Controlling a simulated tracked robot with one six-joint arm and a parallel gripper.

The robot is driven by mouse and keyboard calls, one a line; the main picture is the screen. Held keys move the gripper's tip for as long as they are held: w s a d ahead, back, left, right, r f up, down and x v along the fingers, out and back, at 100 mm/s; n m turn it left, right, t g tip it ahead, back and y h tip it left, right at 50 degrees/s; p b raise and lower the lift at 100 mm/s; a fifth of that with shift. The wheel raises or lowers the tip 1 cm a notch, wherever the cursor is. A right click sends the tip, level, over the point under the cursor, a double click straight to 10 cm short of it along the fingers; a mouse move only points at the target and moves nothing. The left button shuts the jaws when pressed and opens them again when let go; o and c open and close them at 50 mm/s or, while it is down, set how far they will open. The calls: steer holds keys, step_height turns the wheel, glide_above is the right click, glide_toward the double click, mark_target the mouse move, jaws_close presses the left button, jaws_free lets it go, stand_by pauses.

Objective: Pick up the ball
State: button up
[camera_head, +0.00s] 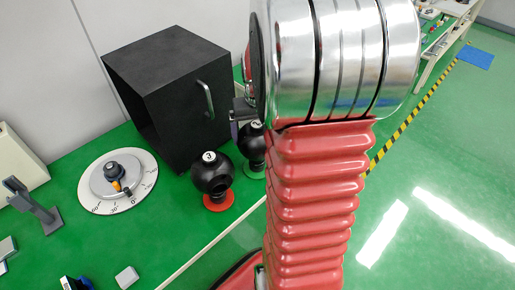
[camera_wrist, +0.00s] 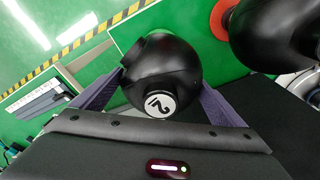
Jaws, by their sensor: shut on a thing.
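A black ball (camera_wrist: 165,65) with a white numbered disc, its number tilted and looking like a 2, sits between the two purple fingers of my gripper (camera_wrist: 158,100) in the wrist view. The fingers are shut on it from both sides. In the head view this ball (camera_head: 252,132) is partly hidden by my arm, above a green round base (camera_head: 254,172). I cannot tell whether it has left its support. A second black ball (camera_head: 210,172), with a white numbered disc, stands on a red round base (camera_head: 218,203); it also shows at the wrist view's upper right (camera_wrist: 280,35).
A black box (camera_head: 172,85) with a handle stands behind the balls. A round white dial (camera_head: 118,182) lies left of them, with a grey stand (camera_head: 35,205) further left. Green floor with yellow-black tape (camera_head: 415,105) is open at right.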

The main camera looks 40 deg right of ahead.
mark_target(256, 121)
steer(key=c, duration=0.8)
step_height(256, 121, up, 9)
steer(key=shift+r, duration=0.55)
steer(key=shift+s, duration=0.15)
stand_by(0.3)
